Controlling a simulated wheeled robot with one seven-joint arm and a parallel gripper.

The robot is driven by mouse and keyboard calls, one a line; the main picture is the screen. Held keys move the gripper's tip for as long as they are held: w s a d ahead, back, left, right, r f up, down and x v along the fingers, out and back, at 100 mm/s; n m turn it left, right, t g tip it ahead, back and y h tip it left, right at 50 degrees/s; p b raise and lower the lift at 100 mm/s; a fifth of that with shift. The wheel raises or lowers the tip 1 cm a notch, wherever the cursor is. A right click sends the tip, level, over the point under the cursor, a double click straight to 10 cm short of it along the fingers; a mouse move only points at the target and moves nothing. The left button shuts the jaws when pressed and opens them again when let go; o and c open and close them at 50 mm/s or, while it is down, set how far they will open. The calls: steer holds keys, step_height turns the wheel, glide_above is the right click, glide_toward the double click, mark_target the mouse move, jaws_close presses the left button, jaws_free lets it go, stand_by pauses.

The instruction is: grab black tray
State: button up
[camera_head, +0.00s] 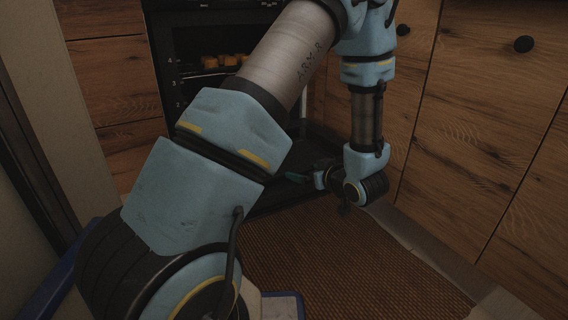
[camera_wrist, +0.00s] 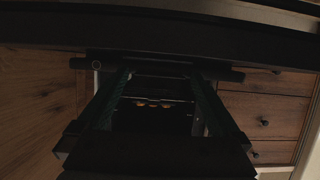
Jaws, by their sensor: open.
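Several orange-yellow pieces (camera_head: 224,62) sit on a dark surface inside the black oven (camera_head: 166,65) in the head view. They also show in the wrist view (camera_wrist: 153,104). I cannot clearly tell the black tray apart from the dark oven interior beneath and around these pieces. My gripper (camera_head: 300,178) is low in front of the oven, over its lowered dark door, and is partly hidden behind my arm. In the wrist view my gripper (camera_wrist: 160,76) has its two green-lined fingers wide apart, with nothing held between them. The orange pieces show beyond, between the fingers.
Wooden cabinet fronts (camera_head: 480,110) with black knobs stand to the right, and wooden drawers (camera_head: 110,75) to the left of the oven. A brown woven mat (camera_head: 340,265) covers the floor in front. My arm hides part of the oven opening.

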steer(key=shift+c, duration=0.4)
jaws_close()
stand_by(0.4)
